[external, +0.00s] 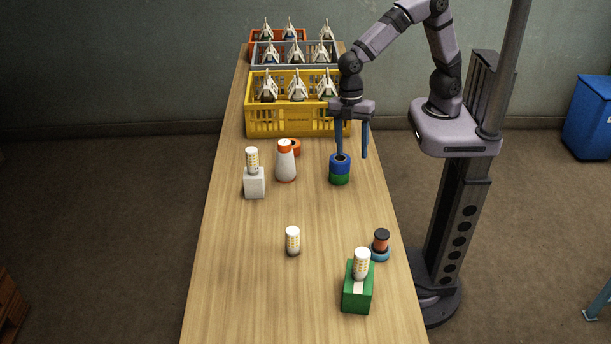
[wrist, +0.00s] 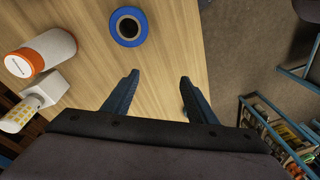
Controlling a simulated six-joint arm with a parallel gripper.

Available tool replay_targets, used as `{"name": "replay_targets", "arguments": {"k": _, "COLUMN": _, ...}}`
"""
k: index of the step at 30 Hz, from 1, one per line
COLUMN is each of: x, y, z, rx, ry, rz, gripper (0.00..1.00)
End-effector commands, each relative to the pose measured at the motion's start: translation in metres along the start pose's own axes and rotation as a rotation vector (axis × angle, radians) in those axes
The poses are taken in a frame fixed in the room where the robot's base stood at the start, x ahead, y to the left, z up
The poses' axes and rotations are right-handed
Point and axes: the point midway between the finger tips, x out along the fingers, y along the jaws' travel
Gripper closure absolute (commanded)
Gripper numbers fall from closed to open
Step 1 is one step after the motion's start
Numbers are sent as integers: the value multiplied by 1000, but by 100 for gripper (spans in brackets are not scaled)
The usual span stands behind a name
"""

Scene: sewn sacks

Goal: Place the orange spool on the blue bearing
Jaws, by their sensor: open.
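A spool with an orange middle and a dark top (external: 381,240) stands upright at the front right of the table. Under it is a light blue round piece (external: 381,256), which looks like the blue bearing; the spool appears to rest on it. My gripper (external: 352,155) is open and empty, pointing down near the table's right edge, well behind the spool. In the wrist view my open gripper (wrist: 159,78) has nothing between its fingers. A darker blue ring with a dark hole (wrist: 128,27) lies beyond the fingertips; in the external view this blue ring (external: 340,161) sits on a green piece (external: 339,179).
A white block with a bulb (external: 254,184), a loose bulb (external: 292,242) and a green block with a bulb (external: 357,290) stand around. A yellow crate (external: 290,122) stands behind. The front left is clear.

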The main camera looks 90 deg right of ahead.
Motion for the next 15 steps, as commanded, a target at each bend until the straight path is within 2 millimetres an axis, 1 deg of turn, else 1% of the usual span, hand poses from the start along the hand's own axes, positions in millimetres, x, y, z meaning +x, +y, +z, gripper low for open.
{"name": "replay_targets", "arguments": {"k": 1, "x": -4, "y": 7, "z": 34, "rx": 160, "ry": -11, "rz": 27, "gripper": 48}}
{"name": "replay_targets", "arguments": {"k": 2, "x": -5, "y": 10, "z": 52, "rx": 251, "ry": -18, "rz": 43, "gripper": 48}}
{"name": "replay_targets", "arguments": {"k": 3, "x": -5, "y": 11, "z": 75, "rx": 367, "ry": -25, "rz": 62, "gripper": 48}}
{"name": "replay_targets", "arguments": {"k": 6, "x": -4, "y": 9, "z": 125, "rx": 626, "ry": -36, "rz": 105, "gripper": 48}}
{"name": "replay_targets", "arguments": {"k": 9, "x": -1, "y": 2, "z": 163, "rx": 830, "ry": -43, "rz": 139, "gripper": 48}}
{"name": "replay_targets", "arguments": {"k": 10, "x": 0, "y": 0, "z": 171, "rx": 879, "ry": -42, "rz": 147, "gripper": 48}}
{"name": "replay_targets", "arguments": {"k": 12, "x": 2, "y": -5, "z": 187, "rx": 972, "ry": -43, "rz": 163, "gripper": 48}}
{"name": "replay_targets", "arguments": {"k": 15, "x": 4, "y": -10, "z": 201, "rx": 1053, "ry": -44, "rz": 175, "gripper": 48}}
